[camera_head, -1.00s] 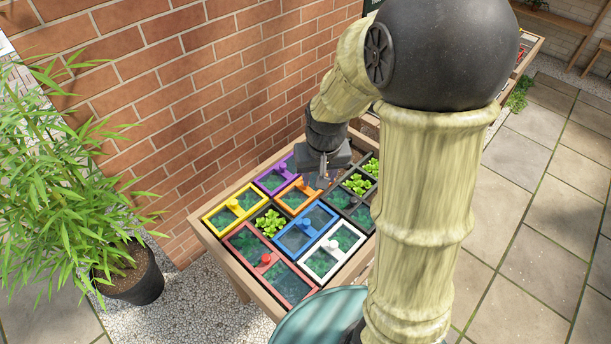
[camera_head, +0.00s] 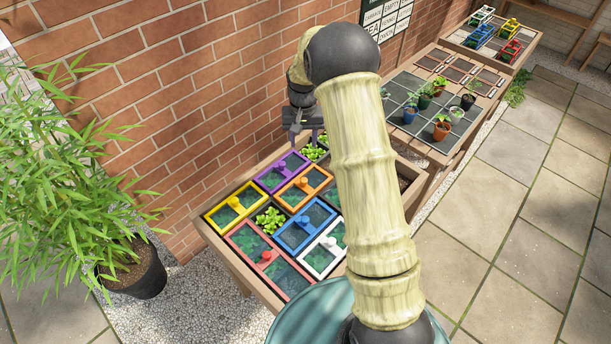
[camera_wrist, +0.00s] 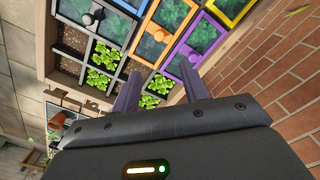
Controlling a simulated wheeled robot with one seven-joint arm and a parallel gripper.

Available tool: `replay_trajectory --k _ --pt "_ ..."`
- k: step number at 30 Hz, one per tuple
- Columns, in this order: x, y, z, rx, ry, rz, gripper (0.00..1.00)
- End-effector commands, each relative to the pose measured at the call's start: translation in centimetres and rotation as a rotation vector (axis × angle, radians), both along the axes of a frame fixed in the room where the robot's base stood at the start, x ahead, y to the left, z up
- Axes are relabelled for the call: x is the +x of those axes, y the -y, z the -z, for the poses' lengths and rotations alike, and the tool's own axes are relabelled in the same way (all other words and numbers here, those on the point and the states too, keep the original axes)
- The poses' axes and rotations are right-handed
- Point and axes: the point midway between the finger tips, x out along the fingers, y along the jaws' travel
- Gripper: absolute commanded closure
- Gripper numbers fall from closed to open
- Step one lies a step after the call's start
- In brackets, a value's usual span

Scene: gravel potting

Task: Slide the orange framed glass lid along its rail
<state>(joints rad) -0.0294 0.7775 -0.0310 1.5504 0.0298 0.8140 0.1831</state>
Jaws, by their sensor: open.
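The orange framed glass lid (camera_head: 322,171) lies flat in the planter box, among other coloured lids; its small orange knob (camera_head: 302,181) shows. In the wrist view the orange lid (camera_wrist: 147,40) is at the top middle, in front of my fingers. My gripper (camera_head: 307,136) hangs near the wall, above the planter's far end and beyond the purple lid (camera_head: 270,167). In the wrist view my gripper (camera_wrist: 160,88) is open and empty, its fingers apart from the orange lid. I cannot make out the rail itself.
Yellow (camera_head: 222,217), blue (camera_head: 291,243), red (camera_head: 285,284) and white (camera_head: 318,270) lids sit close around. Uncovered green plants (camera_wrist: 103,55) and soil cells (camera_wrist: 74,40) lie beside them. The brick wall (camera_head: 180,120) runs along the planter. A potting table (camera_head: 440,150) stands beyond.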

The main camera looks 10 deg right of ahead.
Motion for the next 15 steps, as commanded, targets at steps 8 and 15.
replay_trajectory --k 8,15 --pt "-0.1 0.1 2.5 0.000 -0.006 0.001 0.56" --pt "-0.1 0.1 6.6 0.000 -0.005 0.001 0.56"
